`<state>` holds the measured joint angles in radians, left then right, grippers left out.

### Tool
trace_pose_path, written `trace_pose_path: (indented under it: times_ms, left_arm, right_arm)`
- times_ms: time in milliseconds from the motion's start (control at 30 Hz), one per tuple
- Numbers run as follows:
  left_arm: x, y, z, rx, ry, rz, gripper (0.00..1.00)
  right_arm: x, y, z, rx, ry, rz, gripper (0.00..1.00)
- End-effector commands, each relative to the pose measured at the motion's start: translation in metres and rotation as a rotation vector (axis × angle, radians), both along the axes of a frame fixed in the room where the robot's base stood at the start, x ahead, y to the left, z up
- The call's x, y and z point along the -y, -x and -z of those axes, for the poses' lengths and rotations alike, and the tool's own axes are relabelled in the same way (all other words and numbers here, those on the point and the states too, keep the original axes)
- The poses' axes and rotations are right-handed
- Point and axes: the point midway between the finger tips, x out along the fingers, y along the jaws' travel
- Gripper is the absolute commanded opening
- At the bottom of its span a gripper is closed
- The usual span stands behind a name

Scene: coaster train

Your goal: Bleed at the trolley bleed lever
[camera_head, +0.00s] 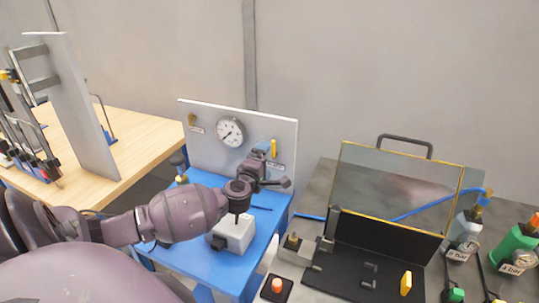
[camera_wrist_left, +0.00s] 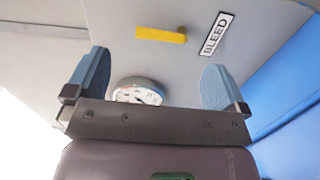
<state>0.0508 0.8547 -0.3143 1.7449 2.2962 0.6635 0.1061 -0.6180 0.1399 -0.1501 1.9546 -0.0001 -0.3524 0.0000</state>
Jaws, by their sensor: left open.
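The trolley bleed lever is a small yellow bar (camera_head: 274,149) on the upright grey panel (camera_head: 288,128) of the blue trolley. In the left wrist view the yellow lever (camera_wrist_left: 160,35) lies level, left of a "BLEED" label (camera_wrist_left: 216,34). My left gripper (camera_head: 262,150) is close to the panel, just left of the lever in the head view. In the wrist view its two blue fingertips (camera_wrist_left: 155,82) stand wide apart, with nothing between them that they grip. The lever shows beyond the tips, apart from them. My right gripper is not in view.
A dial gauge (camera_head: 230,132) sits on the panel left of the lever. A grey box (camera_head: 233,235) stands on the blue trolley top (camera_head: 190,262) below my arm. A glass-lidded case (camera_head: 395,187) and green bottle (camera_head: 512,250) are right; a wooden table (camera_head: 150,135) is left.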

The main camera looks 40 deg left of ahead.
Motion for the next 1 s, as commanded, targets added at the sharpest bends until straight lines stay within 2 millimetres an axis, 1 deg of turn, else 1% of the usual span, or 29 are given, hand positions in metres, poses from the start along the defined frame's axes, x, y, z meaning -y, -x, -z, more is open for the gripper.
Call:
trace_pose_path:
  times_ms: [33, 100, 200, 333, 500, 1000]
  left_arm:
    - [0.003, 0.009, 0.001, -0.002, 0.001, 0.0, 1.0]
    - [0.006, 0.019, 0.0, -0.002, 0.001, 0.0, 1.0]
    - [0.009, 0.03, 0.001, -0.002, 0.0, 0.0, 1.0]
    - [0.012, 0.038, 0.0, -0.001, -0.001, -0.001, 1.0]
    - [0.013, 0.041, 0.0, 0.0, -0.001, -0.001, 1.0]
    - [0.013, 0.041, 0.0, 0.0, -0.001, -0.001, 1.0]
  right_arm:
    - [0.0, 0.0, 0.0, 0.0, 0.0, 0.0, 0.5]
    - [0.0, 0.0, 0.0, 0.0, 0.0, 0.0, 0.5]
    - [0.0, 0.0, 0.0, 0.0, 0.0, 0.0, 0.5]
    - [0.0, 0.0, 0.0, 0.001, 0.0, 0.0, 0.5]
    - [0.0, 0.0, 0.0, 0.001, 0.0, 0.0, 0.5]
    - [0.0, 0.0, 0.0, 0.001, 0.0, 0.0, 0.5]
